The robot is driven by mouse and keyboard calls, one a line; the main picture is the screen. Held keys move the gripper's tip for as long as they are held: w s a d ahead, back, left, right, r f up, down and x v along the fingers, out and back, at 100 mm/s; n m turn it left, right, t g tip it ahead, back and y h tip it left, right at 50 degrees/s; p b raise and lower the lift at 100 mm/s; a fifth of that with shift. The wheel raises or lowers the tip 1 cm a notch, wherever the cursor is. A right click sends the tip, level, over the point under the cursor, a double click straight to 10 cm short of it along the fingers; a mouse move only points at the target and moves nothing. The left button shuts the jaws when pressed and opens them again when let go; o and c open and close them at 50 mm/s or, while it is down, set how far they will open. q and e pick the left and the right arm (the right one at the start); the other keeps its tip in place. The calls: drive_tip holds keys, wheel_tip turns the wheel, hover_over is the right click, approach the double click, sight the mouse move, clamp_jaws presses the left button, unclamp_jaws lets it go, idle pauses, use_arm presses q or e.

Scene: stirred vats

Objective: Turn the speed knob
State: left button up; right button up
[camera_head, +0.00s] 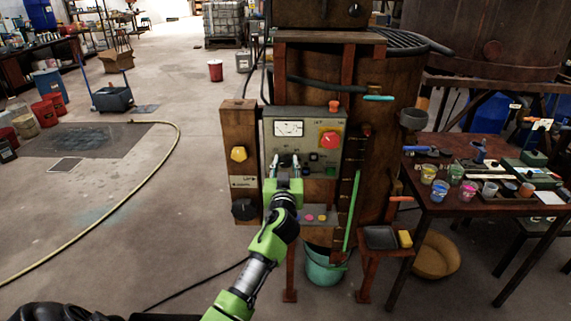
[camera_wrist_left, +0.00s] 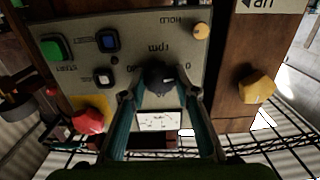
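The black speed knob (camera_wrist_left: 158,77) sits on the grey control panel (camera_wrist_left: 120,30), beside the "rpm" lettering, which shows upside down in the left wrist view. My left gripper (camera_wrist_left: 160,94) is open, with one finger on each side of the knob and a visible gap to it. I cannot tell whether the fingertips have reached the knob's depth. In the head view my left gripper (camera_head: 285,161) is in front of the panel (camera_head: 310,119), below the white meter (camera_head: 288,128), and largely hides the knob. My right gripper is not in view.
A larger yellow knob (camera_head: 238,153) is on the wooden post. A cluttered table (camera_head: 450,205) stands right; open floor lies left.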

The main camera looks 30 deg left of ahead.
use_arm(q)
drive_tip(key=shift+m, duration=0.3)
drive_tip(key=m, duration=0.4)
drive_tip(key=shift+b, duration=0.4)
drive_tip(key=shift+m, duration=2.5)
drive_tip(key=o, duration=1.1)
drive_tip(key=shift+w, duration=0.1)
drive_tip(key=shift+d, duration=0.1)
drive_tip(key=v, duration=1.2)
